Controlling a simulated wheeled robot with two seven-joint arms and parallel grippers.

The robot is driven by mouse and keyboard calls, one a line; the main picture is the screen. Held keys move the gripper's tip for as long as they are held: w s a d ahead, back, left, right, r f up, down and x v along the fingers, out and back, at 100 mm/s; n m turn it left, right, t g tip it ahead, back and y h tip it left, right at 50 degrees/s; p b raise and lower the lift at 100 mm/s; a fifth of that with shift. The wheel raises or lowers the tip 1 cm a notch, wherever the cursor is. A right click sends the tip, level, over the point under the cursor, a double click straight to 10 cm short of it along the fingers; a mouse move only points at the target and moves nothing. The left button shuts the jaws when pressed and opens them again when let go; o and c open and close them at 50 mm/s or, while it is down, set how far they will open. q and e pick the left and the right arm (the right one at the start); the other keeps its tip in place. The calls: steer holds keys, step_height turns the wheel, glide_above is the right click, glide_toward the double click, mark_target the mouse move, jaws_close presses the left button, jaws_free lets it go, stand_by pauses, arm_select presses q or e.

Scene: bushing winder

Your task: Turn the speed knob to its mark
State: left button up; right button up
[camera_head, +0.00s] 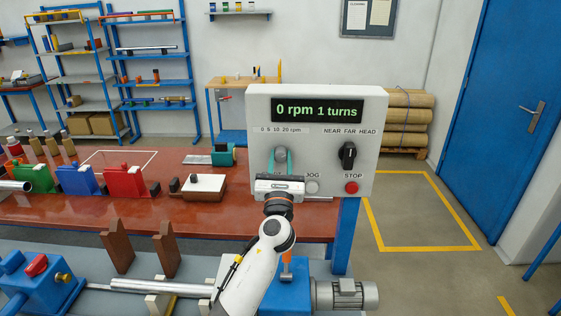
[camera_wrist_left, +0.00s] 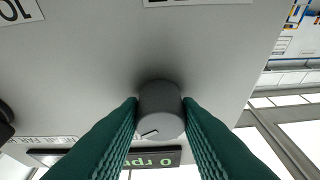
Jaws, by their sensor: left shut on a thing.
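The control panel (camera_head: 318,180) stands at the table's edge, and its green display (camera_head: 317,111) reads "0 rpm 1 turns". A scale label (camera_head: 285,129) "0 5 10 20 rpm" sits above the speed knob. My left gripper (camera_head: 281,160) is at the panel below this label and largely hides the knob in the head view. In the left wrist view, the grey speed knob (camera_wrist_left: 160,108) sits between the two dark green fingers, which touch it on both sides. My right gripper is not in view.
A black selector (camera_head: 347,156) "NEAR FAR HEAD" and a red STOP button (camera_head: 351,188) sit right of my gripper on the panel. A JOG button (camera_head: 312,187) is close beside the gripper. The red table (camera_head: 105,207) holds several blocks to the left.

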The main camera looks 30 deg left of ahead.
arm_select(q)
steer(key=shift+d+f+n+g+y+b, duration=0.1)
steer(key=shift+n+g+y+b, duration=0.35)
steer(key=shift+n, duration=0.5)
steer(key=shift+f+n+g+y+b, duration=0.15)
steer(key=shift+n+y+b, duration=0.2)
steer(key=shift+n+b, duration=0.45)
steer(key=n+g+y+b, duration=0.1)
steer(key=n, duration=0.3)
steer(key=shift+w+r, duration=0.1)
steer(key=n+g+b, duration=0.1)
steer(key=n, duration=0.1)
steer(key=n+g+y, duration=0.1)
steer(key=n, duration=0.2)
steer(key=shift+d+r+g+b, duration=0.1)
steer(key=shift+r+g+b, duration=0.05)
steer(key=shift+g+b, duration=0.2)
steer(key=shift+r+n+g+b, duration=0.15)
steer(key=shift+n+g+b, duration=0.35)
steer(key=shift+n, duration=1.25)
steer(key=shift+g, duration=0.25)
steer(key=o, duration=1)
